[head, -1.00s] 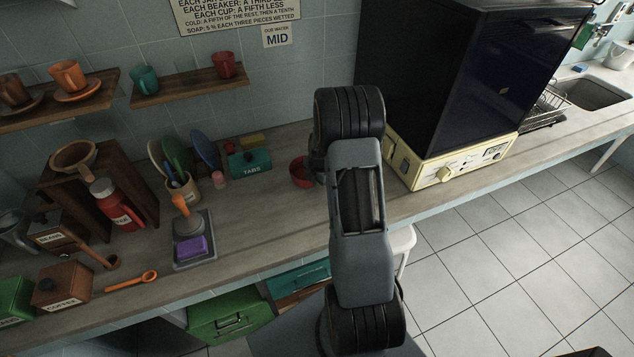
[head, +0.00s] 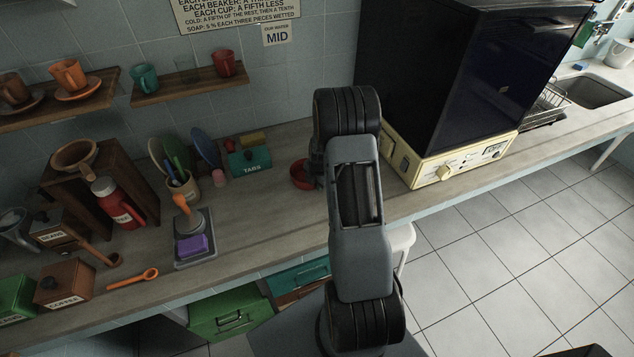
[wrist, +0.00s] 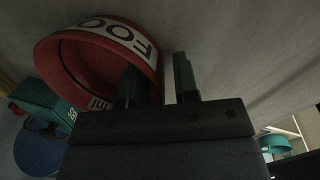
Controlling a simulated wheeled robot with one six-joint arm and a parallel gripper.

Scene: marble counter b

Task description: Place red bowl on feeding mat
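The red bowl (head: 299,174) stands on the counter near the back wall, partly hidden behind my arm in the head view. In the wrist view the red bowl (wrist: 80,68) fills the upper left, with a white lettered band on its side. My gripper (wrist: 158,82) has its two dark green fingers apart. The left finger overlaps the bowl's side and the right finger is just outside its edge. I cannot tell whether either touches it. In the head view the fingers are hidden by my arm. I cannot make out a feeding mat in either view.
A teal TABS box (head: 250,160) and a utensil pot (head: 183,188) stand left of the bowl. A large dark machine with a cream base (head: 450,165) stands close on the right. A grey tray with a purple block (head: 194,246) is nearer the front. The counter between is clear.

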